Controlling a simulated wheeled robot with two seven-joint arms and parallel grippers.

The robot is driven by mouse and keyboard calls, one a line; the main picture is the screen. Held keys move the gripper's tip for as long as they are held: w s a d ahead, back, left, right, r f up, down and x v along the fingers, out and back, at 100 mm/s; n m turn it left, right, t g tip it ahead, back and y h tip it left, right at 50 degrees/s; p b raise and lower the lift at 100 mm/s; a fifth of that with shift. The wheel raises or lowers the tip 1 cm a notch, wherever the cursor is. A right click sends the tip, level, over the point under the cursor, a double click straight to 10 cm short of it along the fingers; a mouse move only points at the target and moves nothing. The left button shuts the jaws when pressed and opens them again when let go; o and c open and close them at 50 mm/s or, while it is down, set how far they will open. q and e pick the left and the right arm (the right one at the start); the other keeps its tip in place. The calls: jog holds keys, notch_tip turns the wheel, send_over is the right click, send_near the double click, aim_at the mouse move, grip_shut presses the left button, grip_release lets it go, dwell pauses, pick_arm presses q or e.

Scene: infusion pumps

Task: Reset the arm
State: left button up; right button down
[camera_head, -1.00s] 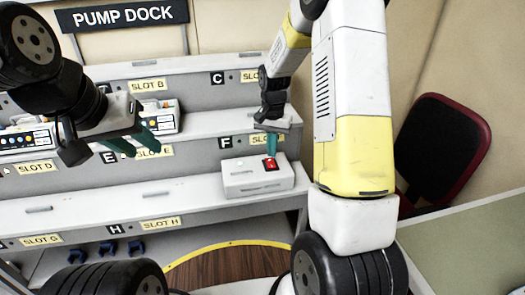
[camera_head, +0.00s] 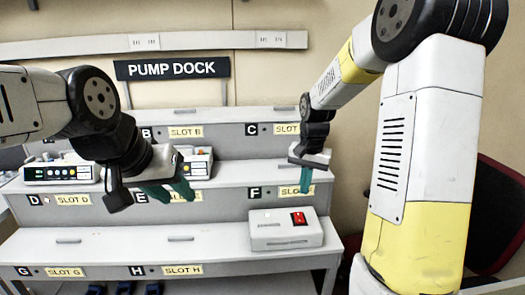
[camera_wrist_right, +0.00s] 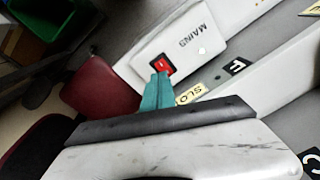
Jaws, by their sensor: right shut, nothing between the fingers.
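My right gripper (camera_head: 306,180) is shut and empty, with its teal fingers pointing down. In the head view it hangs above the white mains box (camera_head: 275,240), apart from it. The box has a red switch (camera_head: 299,218) on its top. In the right wrist view the closed fingertips (camera_wrist_right: 160,76) appear just below the red switch (camera_wrist_right: 162,65) on the box marked MAINS (camera_wrist_right: 200,42). My left gripper (camera_head: 170,192) is at the left, in front of the slot D and E shelf, its teal fingers apart with nothing seen between them.
The stepped pump dock (camera_head: 215,235) fills the middle, with lettered slots. One pump (camera_head: 60,173) stands above slot D; another (camera_head: 198,163) is partly hidden by my left gripper. A dark red chair (camera_head: 497,215) is at the right. Blue hooks (camera_head: 125,288) show at the bottom.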

jog(key=s+a+r+n+t+y, duration=0.1)
jog(key=s+r+n+t, duration=0.1)
jog(key=s+r, duration=0.4)
jog(key=s+a+r+n+t, duration=0.1)
jog(key=s+r+n+t, duration=0.2)
jog(key=s+r, duration=0.4)
jog(key=s, duration=0.8)
jog(key=shift+s+r+y, duration=0.15)
jog(key=shift+r+y, duration=0.05)
jog(key=shift+y, duration=0.2)
